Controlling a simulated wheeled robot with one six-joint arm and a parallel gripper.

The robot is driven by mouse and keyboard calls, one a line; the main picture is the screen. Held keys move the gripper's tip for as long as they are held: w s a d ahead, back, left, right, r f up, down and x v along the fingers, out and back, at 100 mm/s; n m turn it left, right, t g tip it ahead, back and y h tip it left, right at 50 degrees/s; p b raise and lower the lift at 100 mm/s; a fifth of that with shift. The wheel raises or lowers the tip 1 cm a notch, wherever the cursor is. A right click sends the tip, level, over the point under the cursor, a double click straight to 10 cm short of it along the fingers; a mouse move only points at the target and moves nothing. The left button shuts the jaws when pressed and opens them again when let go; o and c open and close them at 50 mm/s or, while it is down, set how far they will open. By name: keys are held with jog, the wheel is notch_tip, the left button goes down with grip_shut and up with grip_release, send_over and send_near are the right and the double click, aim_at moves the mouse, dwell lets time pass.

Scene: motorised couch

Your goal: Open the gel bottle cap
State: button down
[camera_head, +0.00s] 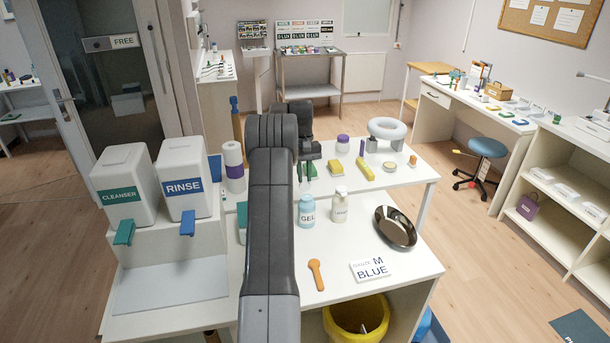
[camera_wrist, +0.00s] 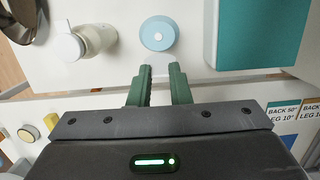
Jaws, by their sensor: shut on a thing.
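The light blue gel bottle (camera_head: 307,211), labelled GEL, stands upright on the white table. The wrist view shows the bottle (camera_wrist: 159,33) from above, with a small white spot in the middle of its round top. My gripper (camera_wrist: 158,72) has green fingers just beside the bottle, on its near side in that view. The fingers are shut on a pale piece between their tips, which looks like the gel bottle cap (camera_wrist: 159,61). Whether this piece is still joined to the bottle is not clear. In the head view my gripper (camera_head: 307,177) is just behind and above the bottle.
A cream pump-type bottle (camera_head: 340,207) stands close to the right of the gel bottle. A dark pan (camera_head: 396,228), an orange spoon (camera_head: 316,274) and a BLUE card (camera_head: 372,271) lie nearby. A teal box (camera_wrist: 258,35) stands beside the bottle in the wrist view.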

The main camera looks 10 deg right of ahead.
jog(key=shift+w+f+g, duration=0.15)
jog(key=shift+f+g, duration=0.25)
jog(key=shift+g, duration=0.1)
jog(key=shift+w, duration=0.1)
dwell(0.3)
jog(key=c, duration=1.5)
grip_release()
jog(key=shift+o, duration=0.9)
jog(key=shift+w, duration=0.1)
jog(key=shift+r, duration=0.1)
jog(key=shift+r, duration=0.1)
